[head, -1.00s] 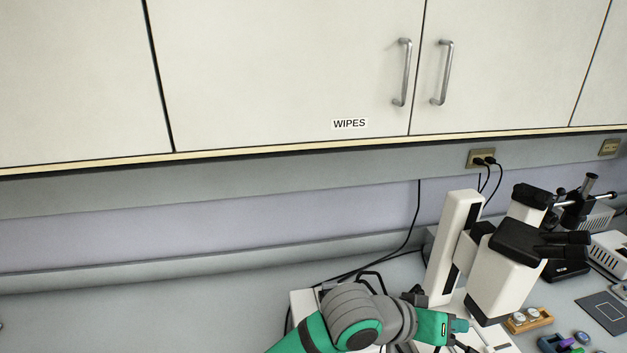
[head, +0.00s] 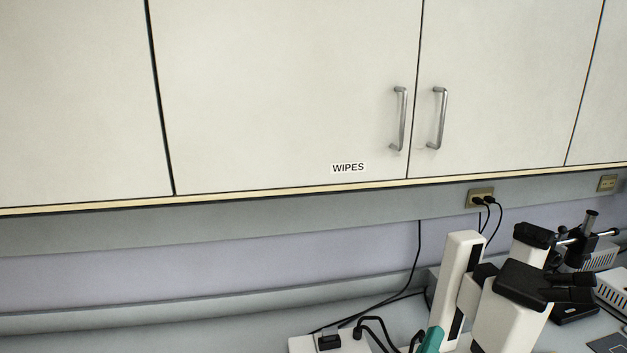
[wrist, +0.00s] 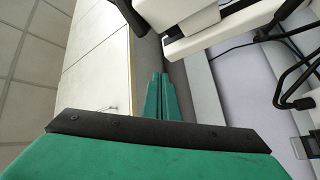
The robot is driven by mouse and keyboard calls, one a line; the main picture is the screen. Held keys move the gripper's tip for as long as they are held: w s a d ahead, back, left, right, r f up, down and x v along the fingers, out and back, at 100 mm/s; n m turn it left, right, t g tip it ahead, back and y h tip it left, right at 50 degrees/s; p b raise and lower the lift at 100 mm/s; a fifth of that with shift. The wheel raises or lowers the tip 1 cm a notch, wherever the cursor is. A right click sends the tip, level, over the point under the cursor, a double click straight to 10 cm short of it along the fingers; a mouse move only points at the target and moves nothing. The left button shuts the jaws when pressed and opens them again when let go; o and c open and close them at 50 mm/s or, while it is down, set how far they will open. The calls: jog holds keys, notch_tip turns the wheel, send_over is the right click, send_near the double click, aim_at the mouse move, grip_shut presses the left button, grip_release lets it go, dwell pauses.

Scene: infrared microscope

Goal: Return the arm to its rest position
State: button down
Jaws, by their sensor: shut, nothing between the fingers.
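My gripper (wrist: 161,80) shows in the wrist view with its two green fingers together and nothing between them. The fingers point at open space in front of the pale cabinet face, with the white microscope body (wrist: 185,22) just above them in the picture. In the head view only a small green piece of my arm shows at the bottom edge, beside the white microscope (head: 512,308). The rest of my arm is out of that view.
White wall cabinets (head: 285,90) labelled WIPES with metal handles fill the upper head view. A wall outlet (head: 481,198) with black cables is below them. A white power box (head: 328,343) with cables sits left of the microscope. The bench at left is mostly out of view.

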jog(key=s+a+f+n+y, duration=0.1)
jog(key=s+a+f+y, duration=0.3)
jog(key=f, duration=0.3)
jog(key=s+a+f+n+t+y, duration=0.1)
jog(key=s+a+f+n+y, duration=0.1)
jog(key=s+a+f+y, duration=0.35)
jog(key=s+a+f+n+y, duration=0.1)
jog(key=s+a+f+y, duration=0.15)
jog(key=f, duration=0.55)
jog(key=s+a+f+m, duration=0.2)
jog(key=s+a, duration=0.1)
jog(key=s, duration=0.4)
jog(key=s+a+f+m+g, duration=0.1)
jog(key=s+a+f+m, duration=0.1)
jog(key=s, duration=0.5)
jog(key=s+a+f+m+g+y, duration=0.1)
jog(key=s+a+f+m, duration=0.1)
jog(key=s+a, duration=0.3)
jog(key=shift+s+m, duration=0.5)
jog(key=shift+s, duration=0.7)
jog(key=shift+d+f, duration=0.1)
